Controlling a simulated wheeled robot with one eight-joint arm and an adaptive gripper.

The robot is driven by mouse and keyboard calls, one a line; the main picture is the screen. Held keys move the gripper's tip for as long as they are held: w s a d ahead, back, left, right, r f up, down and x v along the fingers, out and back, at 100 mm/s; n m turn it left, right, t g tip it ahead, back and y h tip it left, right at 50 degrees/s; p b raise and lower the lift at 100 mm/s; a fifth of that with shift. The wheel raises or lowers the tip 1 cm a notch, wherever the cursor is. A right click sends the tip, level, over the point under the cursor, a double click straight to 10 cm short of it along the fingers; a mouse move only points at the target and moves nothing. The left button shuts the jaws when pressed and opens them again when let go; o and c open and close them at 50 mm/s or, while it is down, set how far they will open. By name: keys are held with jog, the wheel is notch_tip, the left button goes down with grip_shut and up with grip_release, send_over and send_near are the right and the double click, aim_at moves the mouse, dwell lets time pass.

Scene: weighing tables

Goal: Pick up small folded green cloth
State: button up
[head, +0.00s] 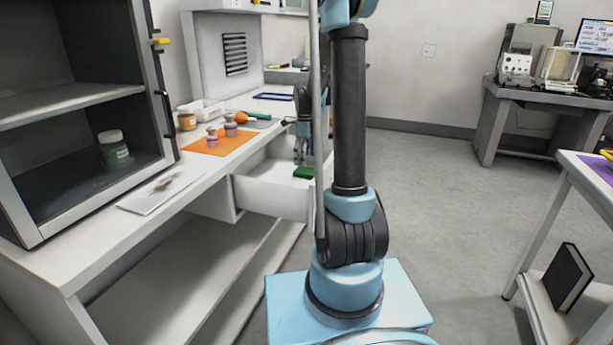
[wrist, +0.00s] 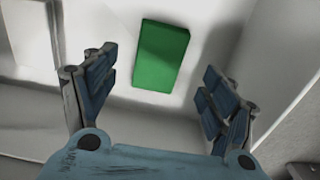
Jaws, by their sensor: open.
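The small folded green cloth (head: 304,172) lies in an open white drawer (head: 270,197) below the worktop. In the wrist view the cloth (wrist: 161,56) is a flat green rectangle on the drawer floor, a little beyond and between my fingers. My gripper (head: 302,157) is open, pointing down over the drawer just above the cloth. In the wrist view my gripper (wrist: 157,92) shows its two blue-padded fingers apart, with nothing held. The arm hides part of the drawer's right side in the head view.
An orange mat (head: 217,148) with small jars lies on the white worktop (head: 160,222). A cabinet with a green-labelled jar (head: 113,149) stands at the left. The drawer's walls stand close around my gripper. A side table with a black book (head: 567,277) is at the right; the floor between is clear.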

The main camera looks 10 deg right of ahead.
aim_at(305, 170)
jog(key=shift+a+f, duration=0.1)
jog(key=shift+f, duration=2.7)
jog(key=c, duration=1)
